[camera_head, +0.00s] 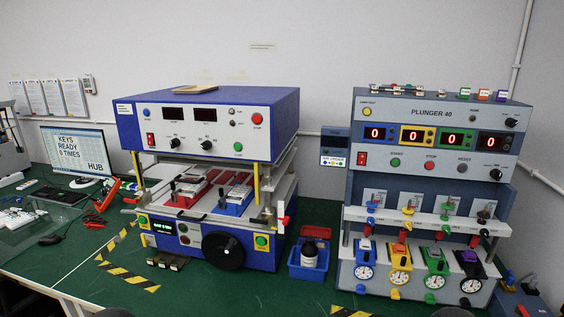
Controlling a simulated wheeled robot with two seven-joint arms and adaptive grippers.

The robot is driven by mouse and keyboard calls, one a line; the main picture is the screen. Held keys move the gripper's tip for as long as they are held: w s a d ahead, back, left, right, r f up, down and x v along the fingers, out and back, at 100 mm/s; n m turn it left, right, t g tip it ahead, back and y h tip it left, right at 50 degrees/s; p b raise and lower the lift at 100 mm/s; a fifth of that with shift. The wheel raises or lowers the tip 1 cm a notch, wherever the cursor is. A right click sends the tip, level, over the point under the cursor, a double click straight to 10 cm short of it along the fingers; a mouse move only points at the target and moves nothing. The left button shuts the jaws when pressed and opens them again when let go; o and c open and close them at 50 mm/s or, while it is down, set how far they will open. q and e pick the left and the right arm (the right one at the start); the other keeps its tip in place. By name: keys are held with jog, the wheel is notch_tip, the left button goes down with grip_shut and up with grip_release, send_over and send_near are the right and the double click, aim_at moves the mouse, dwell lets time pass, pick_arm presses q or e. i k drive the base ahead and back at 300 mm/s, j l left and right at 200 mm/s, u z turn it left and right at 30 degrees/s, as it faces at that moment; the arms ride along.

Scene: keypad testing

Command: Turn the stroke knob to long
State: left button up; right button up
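The PLUNGER 40 tester (418,189) stands on the right of the bench. Its front carries an upper black knob (511,122) and a lower black knob (495,174) at the right edge. The blue-framed tester (125,125) on the left has two more black knobs, a left one (174,142) and a right one (206,144). The small print by the knobs is too small to read, so I cannot tell which is the stroke knob or its setting. Neither of my grippers shows in this view.
A blue bin (308,272) with a dark bottle stands between the testers. Yellow-black tape (128,278) marks the green bench (215,297). A monitor (77,152) stands at the left. Colored plungers and dials line the right tester's lower front. A dark shape at the bottom edge is unclear.

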aim_at(496, 174)
jog(key=z, duration=1.4)
